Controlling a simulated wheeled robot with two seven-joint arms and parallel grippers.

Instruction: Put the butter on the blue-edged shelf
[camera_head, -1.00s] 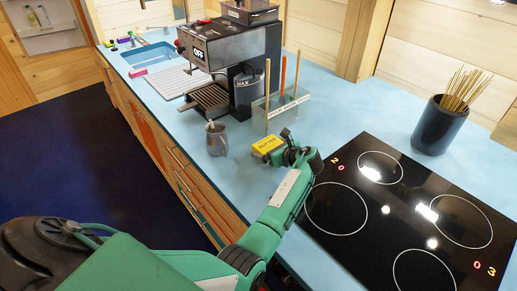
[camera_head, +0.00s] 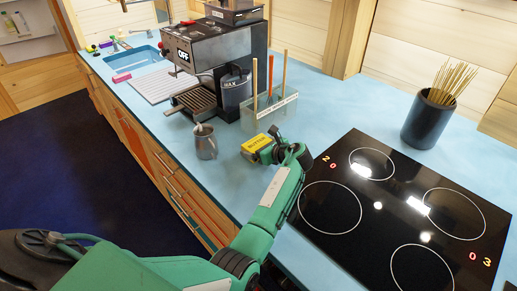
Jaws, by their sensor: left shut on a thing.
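The butter, a yellow block with dark lettering (camera_head: 255,144), is at the middle of the camera_head view, by the blue counter between the metal cup and the hob. My left gripper (camera_head: 266,149) reaches it from the right and is shut on it. I cannot tell whether the butter touches the counter. No shelf with a clearly blue edge shows; a pale niche with small bottles (camera_head: 17,26) is at the far upper left. My right gripper is not in view.
A metal cup (camera_head: 205,145) stands left of the butter. Behind are a clear utensil holder (camera_head: 272,118) and a coffee machine (camera_head: 214,52). A black hob (camera_head: 400,205) lies to the right, with a dark pot of sticks (camera_head: 426,121) beyond. Bare counter (camera_head: 330,105) lies behind the hob.

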